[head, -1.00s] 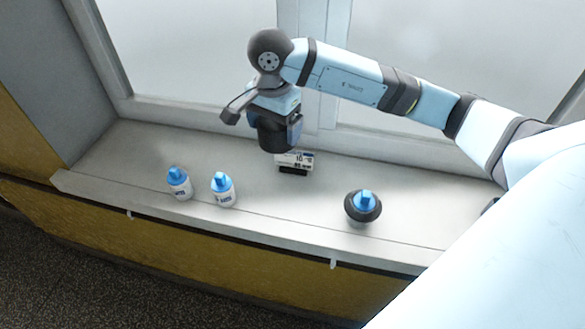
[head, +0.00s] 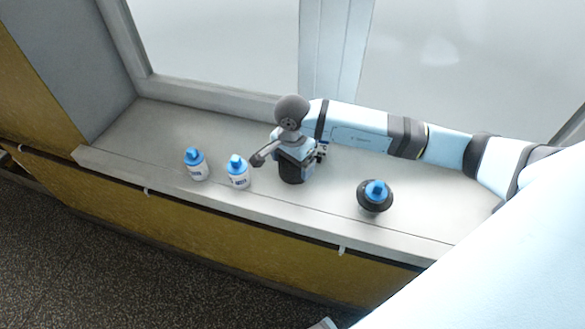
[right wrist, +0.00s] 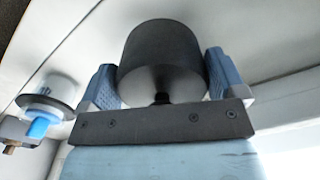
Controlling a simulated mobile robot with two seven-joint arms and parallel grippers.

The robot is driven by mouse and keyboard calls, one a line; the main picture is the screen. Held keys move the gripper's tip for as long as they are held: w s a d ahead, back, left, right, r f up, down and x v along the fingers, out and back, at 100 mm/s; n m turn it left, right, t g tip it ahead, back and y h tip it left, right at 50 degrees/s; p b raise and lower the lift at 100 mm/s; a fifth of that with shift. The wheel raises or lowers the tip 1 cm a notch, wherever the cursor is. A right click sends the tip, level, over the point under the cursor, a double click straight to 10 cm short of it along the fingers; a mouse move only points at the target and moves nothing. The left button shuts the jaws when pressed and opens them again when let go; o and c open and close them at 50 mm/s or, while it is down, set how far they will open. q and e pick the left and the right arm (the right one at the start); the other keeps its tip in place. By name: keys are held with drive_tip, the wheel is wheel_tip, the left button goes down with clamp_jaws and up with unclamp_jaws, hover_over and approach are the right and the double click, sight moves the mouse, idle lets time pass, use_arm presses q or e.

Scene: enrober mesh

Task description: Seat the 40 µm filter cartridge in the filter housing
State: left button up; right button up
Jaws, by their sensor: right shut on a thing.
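My right gripper (head: 293,160) is shut on a dark grey cylinder (head: 292,174) and holds it upright at the middle of the sill. In the right wrist view the cylinder (right wrist: 165,52) sits between the two blue fingers. I cannot tell whether it touches the sill. Two white cartridge-like bottles with blue caps stand left of it: the nearer one (head: 238,175) and the one farther left (head: 196,168). Their print is too small to read. To the right, a dark round collar (head: 374,204) has a blue-topped piece (head: 376,188) in its middle. My left gripper is not in view.
The pale window sill (head: 330,208) is clear between the held cylinder and the dark collar. Its front edge drops to a yellow panel (head: 220,222). The window frame (head: 330,60) rises behind. My right arm crosses above the sill from the right.

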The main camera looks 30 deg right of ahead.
drive_tip(key=shift+f, duration=1.6)
drive_tip(key=shift+f, duration=0.1)
drive_tip(key=shift+f, duration=0.1)
drive_tip(key=o, duration=0.7)
